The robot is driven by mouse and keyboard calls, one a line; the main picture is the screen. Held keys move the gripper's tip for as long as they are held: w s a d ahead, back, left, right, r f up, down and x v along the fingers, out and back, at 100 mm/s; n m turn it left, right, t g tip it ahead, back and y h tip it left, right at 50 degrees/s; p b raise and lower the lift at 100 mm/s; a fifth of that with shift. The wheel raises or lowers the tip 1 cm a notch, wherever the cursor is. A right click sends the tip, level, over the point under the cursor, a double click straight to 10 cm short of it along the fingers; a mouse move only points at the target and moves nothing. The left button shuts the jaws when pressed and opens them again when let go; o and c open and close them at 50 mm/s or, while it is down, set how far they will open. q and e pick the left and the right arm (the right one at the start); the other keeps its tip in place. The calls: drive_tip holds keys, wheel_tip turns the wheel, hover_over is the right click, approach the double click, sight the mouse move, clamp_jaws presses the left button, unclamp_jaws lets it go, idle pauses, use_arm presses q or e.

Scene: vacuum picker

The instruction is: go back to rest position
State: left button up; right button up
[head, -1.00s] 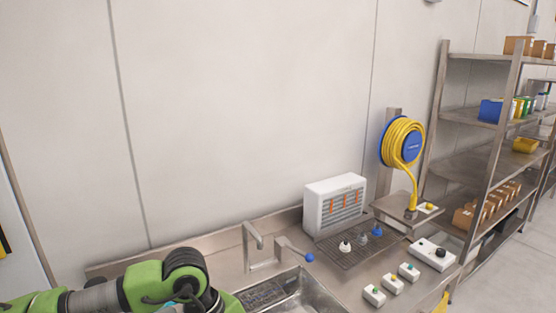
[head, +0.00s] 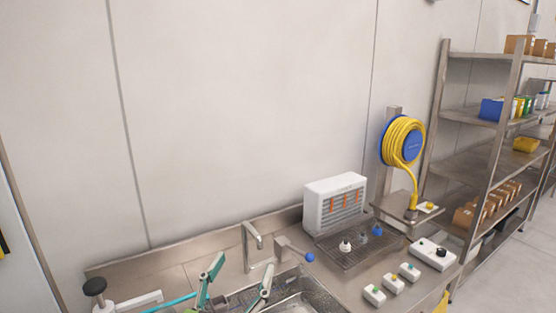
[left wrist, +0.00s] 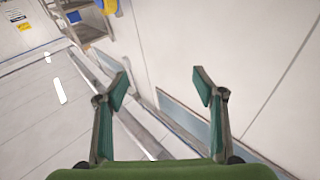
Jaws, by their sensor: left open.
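My left gripper (head: 243,265) is at the bottom of the head view, over the sink area, with its two green fingers spread. The left wrist view also shows it (left wrist: 160,88) open, with nothing between the fingers; wall and floor show beyond. My right gripper is not in view. A white part with a black round top (head: 95,287) and a teal tube is at the lower left of the head view, cut off by the bottom edge; what it rests on is hidden.
The steel sink (head: 325,291) and tap (head: 251,238) are beside my left gripper. Several button boxes (head: 374,295) are at right. A yellow hose reel (head: 403,140) and shelves (head: 495,155) stand behind.

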use_arm(q)
drive_tip(key=s+a+f+n+g+y, duration=0.25)
drive_tip(key=s+a+f+g, duration=0.2)
drive_tip(key=f, duration=0.65)
drive_tip(key=s+a+f+n+g+y, duration=0.1)
drive_tip(key=s+a+f+g+y, duration=0.35)
drive_tip(key=f, duration=0.65)
drive_tip(key=s+a+f+m+g, duration=0.1)
drive_tip(key=s+a+f+g, duration=0.15)
drive_tip(key=s, duration=0.35)
drive_tip(key=s+a+f+g+h, duration=0.1)
drive_tip(key=s+f+g, duration=0.1)
drive_tip(key=s+f, duration=0.3)
drive_tip(key=s+a+f+m+g, duration=0.1)
drive_tip(key=s+f+g, duration=0.15)
drive_tip(key=s, duration=0.45)
wheel_tip(320, 180, down, 30)
drive_tip(key=b, duration=0.5)
drive_tip(key=s+a+f+g+b, duration=0.1)
drive_tip(key=s+f+b, duration=0.1)
drive_tip(key=s+f, duration=0.7)
drive_tip(key=s+a+f+g+b, duration=0.1)
drive_tip(key=s+a+f+b, duration=0.1)
drive_tip(key=s+f, duration=0.7)
wheel_tip(320, 180, down, 5)
drive_tip(key=shift+s+r+b, duration=0.1)
drive_tip(key=shift+s+b, duration=0.2)
drive_tip(key=shift+b, duration=0.4)
